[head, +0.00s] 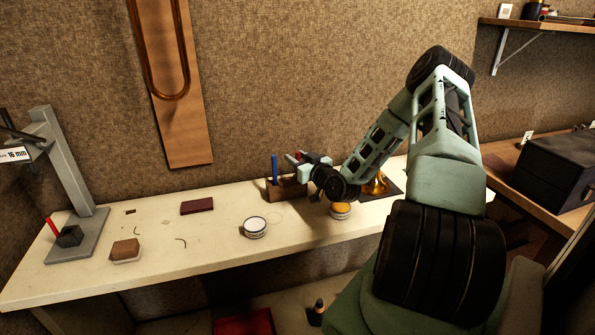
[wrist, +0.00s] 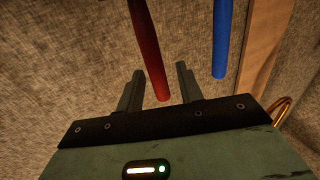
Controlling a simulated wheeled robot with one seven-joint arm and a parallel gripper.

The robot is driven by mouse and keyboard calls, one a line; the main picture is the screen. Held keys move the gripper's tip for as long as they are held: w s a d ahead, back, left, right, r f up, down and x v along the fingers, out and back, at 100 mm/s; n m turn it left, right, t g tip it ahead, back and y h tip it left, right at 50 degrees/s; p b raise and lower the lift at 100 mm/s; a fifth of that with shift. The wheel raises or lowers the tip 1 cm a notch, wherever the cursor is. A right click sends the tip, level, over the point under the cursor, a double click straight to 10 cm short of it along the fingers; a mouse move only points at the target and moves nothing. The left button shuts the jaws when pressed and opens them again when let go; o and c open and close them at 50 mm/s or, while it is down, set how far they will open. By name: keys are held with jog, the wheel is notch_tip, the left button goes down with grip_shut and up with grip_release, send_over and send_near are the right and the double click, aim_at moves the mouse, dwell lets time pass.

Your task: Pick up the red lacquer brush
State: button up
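In the wrist view, the red brush handle (wrist: 149,55) runs down between the two fingers of my gripper (wrist: 160,68). The fingers are apart, with a gap on each side of the handle, so it is not clamped. In the head view, my gripper (head: 304,164) is at the brown holder block (head: 288,190) on the bench. The brush's bristles are not visible.
A blue handle (head: 274,168) stands upright in the block; it shows right of the fingers in the wrist view (wrist: 222,40). A brass horn part (head: 376,185) and an amber-topped tin (head: 340,211) are to the right. A white-lidded tin (head: 255,227) is in front.

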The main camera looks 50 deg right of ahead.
grip_shut()
jog(key=shift+r, duration=0.15)
